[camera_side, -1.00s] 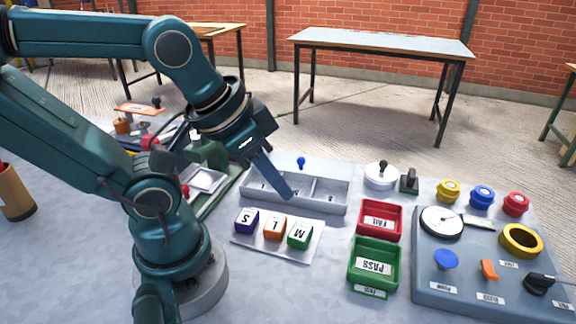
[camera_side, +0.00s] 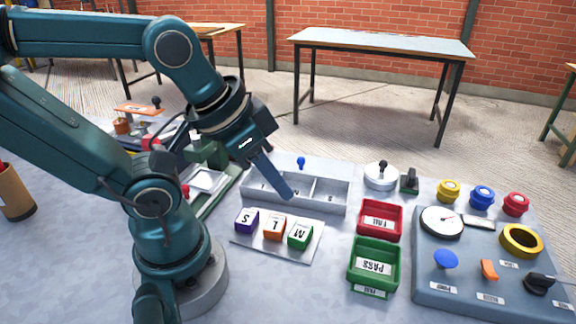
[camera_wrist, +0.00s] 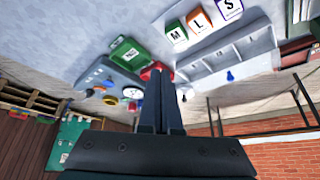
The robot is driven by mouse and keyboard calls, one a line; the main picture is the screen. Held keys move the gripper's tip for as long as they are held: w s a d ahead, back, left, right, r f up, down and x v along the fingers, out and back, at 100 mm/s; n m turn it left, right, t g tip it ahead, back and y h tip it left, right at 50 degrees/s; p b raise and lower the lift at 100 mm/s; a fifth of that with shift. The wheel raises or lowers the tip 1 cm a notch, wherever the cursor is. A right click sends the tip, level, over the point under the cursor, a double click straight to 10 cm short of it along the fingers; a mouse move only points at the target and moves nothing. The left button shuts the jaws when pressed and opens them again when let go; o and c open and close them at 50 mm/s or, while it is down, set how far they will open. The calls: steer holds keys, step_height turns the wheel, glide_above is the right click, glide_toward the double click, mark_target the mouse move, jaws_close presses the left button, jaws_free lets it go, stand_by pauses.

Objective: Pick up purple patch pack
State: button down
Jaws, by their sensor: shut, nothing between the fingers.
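The purple patch pack (camera_side: 246,219), marked S, sits at the left end of a light plate (camera_side: 280,245). An orange pack (camera_side: 274,228) marked L and a green pack (camera_side: 300,235) marked M stand beside it. In the wrist view the purple pack (camera_wrist: 229,10) is at the top, right of the orange pack (camera_wrist: 199,24) and green pack (camera_wrist: 176,33). My gripper (camera_side: 289,195) is shut and empty. Its fingers point down over the grey compartment tray (camera_side: 333,208), behind the packs and apart from the purple one. In the wrist view the fingers (camera_wrist: 161,75) are together.
A red FAIL bin (camera_side: 380,219) and green PASS bin (camera_side: 373,266) stand right of the packs. A grey panel (camera_side: 430,288) with gauge and knobs is at far right. A white round device (camera_side: 380,177) stands behind the bins.

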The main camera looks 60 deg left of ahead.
steer(key=shift+c, duration=0.6)
jaws_free()
steer(key=m+g+y, duration=0.3)
steer(key=m+g, duration=0.5)
glide_toward(247, 217)
steer(key=shift+w+a+f, duration=0.15)
steer(key=shift+a+f, duration=0.1)
steer(key=shift+f, duration=0.35)
steer(key=shift+w+a+f, duration=0.1)
steer(key=shift+a+f, duration=0.15)
steer(key=shift+f, duration=0.35)
steer(key=shift+s+a+f+g, duration=0.1)
steer(key=shift+s+f+g, duration=0.15)
steer(key=shift+f, duration=0.2)
steer(key=shift+s+a+f+g, duration=0.1)
steer(key=shift+s+f+g, duration=0.15)
steer(key=shift+f, duration=0.15)
steer(key=shift+x, duration=2.2)
